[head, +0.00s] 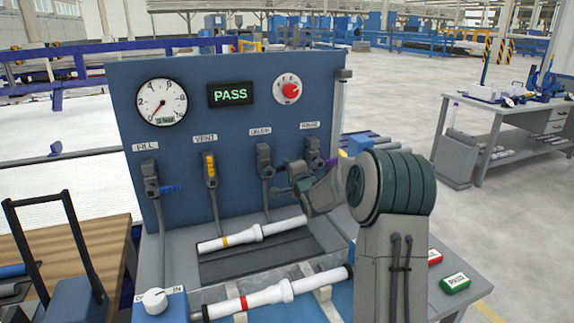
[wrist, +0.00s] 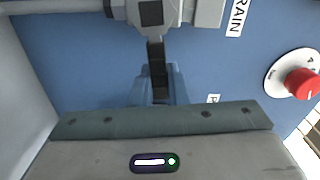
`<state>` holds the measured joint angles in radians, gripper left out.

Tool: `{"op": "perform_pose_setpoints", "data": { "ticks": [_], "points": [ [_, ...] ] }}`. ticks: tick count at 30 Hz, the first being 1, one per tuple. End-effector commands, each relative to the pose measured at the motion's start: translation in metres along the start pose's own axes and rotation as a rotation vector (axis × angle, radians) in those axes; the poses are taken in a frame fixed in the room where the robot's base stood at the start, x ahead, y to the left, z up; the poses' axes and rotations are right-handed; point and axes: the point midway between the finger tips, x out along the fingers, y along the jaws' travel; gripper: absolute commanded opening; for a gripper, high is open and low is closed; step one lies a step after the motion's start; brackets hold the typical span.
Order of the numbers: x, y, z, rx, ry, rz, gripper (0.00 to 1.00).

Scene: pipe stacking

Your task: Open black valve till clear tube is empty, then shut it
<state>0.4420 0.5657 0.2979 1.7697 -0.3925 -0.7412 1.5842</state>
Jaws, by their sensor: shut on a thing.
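The black valve handle (wrist: 157,62) is under the DRAIN label, which shows partly in the wrist view. It sticks out sideways from its grey valve body (wrist: 185,12), at a right angle to the pipe (wrist: 60,6). The same valve body (head: 264,158) shows on the blue panel in the head view, where my gripper (head: 283,181) hides the handle. My gripper (wrist: 157,88) is shut on the black handle; its blue fingers lie on both sides of it. I cannot make out a clear tube or any liquid level.
The FILL valve's blue handle (head: 170,188) points sideways; the VENT valve's yellow handle (head: 210,168) points along its pipe. The gauge (head: 162,102) needle points lower left; a display (head: 230,94) reads PASS. A red knob (head: 291,90) sits above. White pipes (head: 250,236) lie in front.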

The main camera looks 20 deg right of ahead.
Motion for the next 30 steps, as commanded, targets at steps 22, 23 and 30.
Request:
{"op": "perform_pose_setpoints", "data": {
  "ticks": [22,23,30],
  "points": [
    [0.0001,0.0090,0.0018,0.139,-0.002,0.001,0.00],
    [0.0001,0.0090,0.0018,0.139,-0.002,0.001,0.00],
    [0.0000,0.0091,0.0016,0.137,-0.001,0.001,0.35]
  ]
}}
